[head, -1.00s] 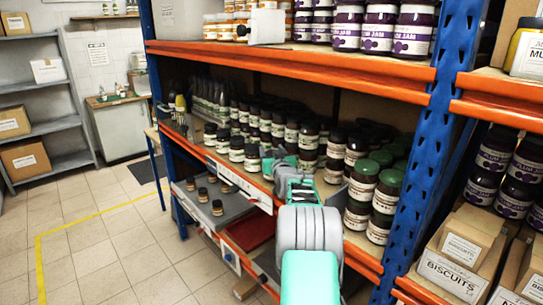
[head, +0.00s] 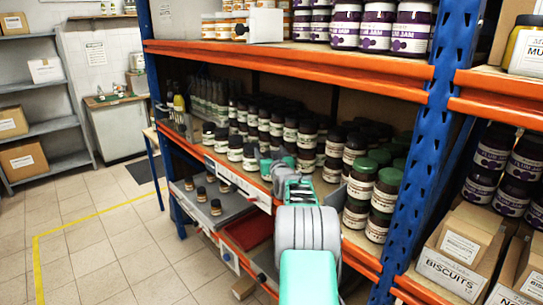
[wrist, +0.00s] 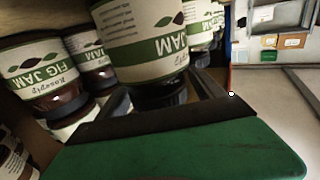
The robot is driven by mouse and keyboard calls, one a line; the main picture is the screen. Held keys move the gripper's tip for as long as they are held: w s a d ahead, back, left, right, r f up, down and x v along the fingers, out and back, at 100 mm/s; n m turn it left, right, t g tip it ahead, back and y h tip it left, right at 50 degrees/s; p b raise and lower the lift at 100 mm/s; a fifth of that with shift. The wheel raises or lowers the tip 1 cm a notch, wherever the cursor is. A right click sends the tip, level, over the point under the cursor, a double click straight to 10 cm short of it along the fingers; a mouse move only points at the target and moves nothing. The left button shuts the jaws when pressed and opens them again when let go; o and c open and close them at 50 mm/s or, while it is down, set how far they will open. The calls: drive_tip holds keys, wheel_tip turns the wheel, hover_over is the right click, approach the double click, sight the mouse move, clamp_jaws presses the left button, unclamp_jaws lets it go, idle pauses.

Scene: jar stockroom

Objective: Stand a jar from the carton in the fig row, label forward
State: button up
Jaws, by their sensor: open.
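In the wrist view, which shows the jars upside down, a jar (wrist: 145,40) with a cream and green label reading "JAM" is between my gripper's fingers. My gripper (wrist: 165,97) is open, its fingers on either side of the dark lid; I cannot tell whether either touches it. The label faces the camera. A fig jam jar (wrist: 40,72) stands to its left, with more like it behind. In the head view my gripper (head: 280,172) is at the front of the middle shelf, hiding the jar there. I cannot make out the carton.
Dark-lidded jars (head: 250,155) stand left of my gripper and green-lidded jars (head: 385,190) right of it. An orange beam (head: 300,58) runs above and a blue upright (head: 425,130) stands to the right. A grey tray (head: 215,222) with small jars sits lower left.

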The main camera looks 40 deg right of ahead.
drive_tip(key=b+v, duration=0.3)
drive_tip(key=v, duration=0.9)
drive_tip(key=w+a+f+n+g+y, duration=0.1)
drive_tip(key=a+y, duration=0.1)
drive_tip(key=a, duration=0.5)
drive_tip(key=w+a+f+n+g+y, duration=0.1)
drive_tip(key=w+a+f+y, duration=0.1)
drive_tip(key=a, duration=0.5)
drive_tip(key=s+a+f+n+g+y, duration=0.1)
drive_tip(key=s+a+f+g+y, duration=0.2)
drive_tip(key=a, duration=0.6)
drive_tip(key=s+a+f+n+g, duration=0.15)
drive_tip(key=s+a, duration=0.25)
drive_tip(key=a, duration=0.5)
drive_tip(key=s+a+f+g, duration=0.2)
drive_tip(key=s+a, duration=0.1)
drive_tip(key=s, duration=0.4)
drive_tip(key=s+a+f+g, duration=0.2)
drive_tip(key=s+a+f, duration=0.1)
drive_tip(key=s, duration=0.4)
drive_tip(key=s+a+f+n+g+y, duration=0.1)
drive_tip(key=s+a+f+g, duration=0.1)
drive_tip(key=s+a, duration=0.2)
drive_tip(key=s, duration=0.2)
drive_tip(key=shift+s+a+f, duration=0.3)
drive_tip(key=shift+s+a, duration=0.05)
drive_tip(key=shift+s, duration=0.05)
drive_tip(key=shift+w+r, duration=0.1)
drive_tip(key=shift+r, duration=0.1)
drive_tip(key=shift+c, duration=0.2)
